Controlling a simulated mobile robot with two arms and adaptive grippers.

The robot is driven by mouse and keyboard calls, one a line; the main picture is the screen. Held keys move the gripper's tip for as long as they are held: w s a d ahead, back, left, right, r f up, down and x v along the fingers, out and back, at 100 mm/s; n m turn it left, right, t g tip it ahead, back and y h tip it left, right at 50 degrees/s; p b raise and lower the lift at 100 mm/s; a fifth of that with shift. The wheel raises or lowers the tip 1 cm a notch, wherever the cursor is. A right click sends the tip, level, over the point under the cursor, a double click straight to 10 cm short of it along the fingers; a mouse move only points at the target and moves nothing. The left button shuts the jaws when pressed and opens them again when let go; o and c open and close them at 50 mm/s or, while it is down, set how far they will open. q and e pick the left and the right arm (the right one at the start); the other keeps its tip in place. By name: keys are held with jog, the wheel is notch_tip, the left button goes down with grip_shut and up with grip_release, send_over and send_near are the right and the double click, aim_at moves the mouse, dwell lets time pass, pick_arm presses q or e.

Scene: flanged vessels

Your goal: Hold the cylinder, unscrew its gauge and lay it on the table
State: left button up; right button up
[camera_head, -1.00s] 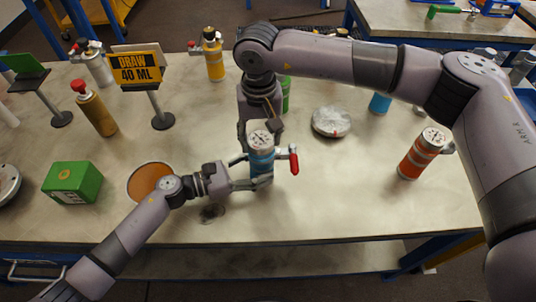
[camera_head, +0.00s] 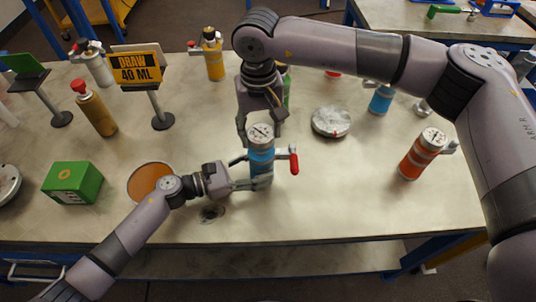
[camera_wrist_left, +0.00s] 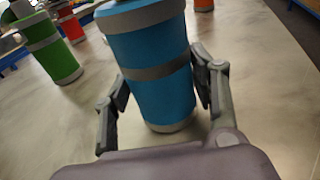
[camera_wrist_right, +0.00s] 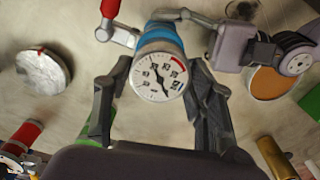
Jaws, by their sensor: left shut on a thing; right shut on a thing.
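A blue cylinder (camera_head: 262,160) with grey bands stands upright near the table's front edge; it also shows in the left wrist view (camera_wrist_left: 160,75). A red-handled side fitting (camera_head: 293,160) sticks out to its right. My left gripper (camera_head: 252,173) is shut on the cylinder's body from the left. The round white-faced gauge (camera_head: 260,134) is at the cylinder's top, facing up; it fills the middle of the right wrist view (camera_wrist_right: 158,78). My right gripper (camera_head: 260,125) comes from above and behind, its fingers on both sides of the gauge. I cannot tell whether the gauge is clear of the cylinder.
A sign (camera_head: 136,67) stands behind. The table's front right is bare.

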jog(key=shift+r, duration=0.3)
jog(key=shift+r, duration=2.35)
pick_arm(q)
jog(key=o, duration=1.1)
jog(key=shift+a, duration=0.15)
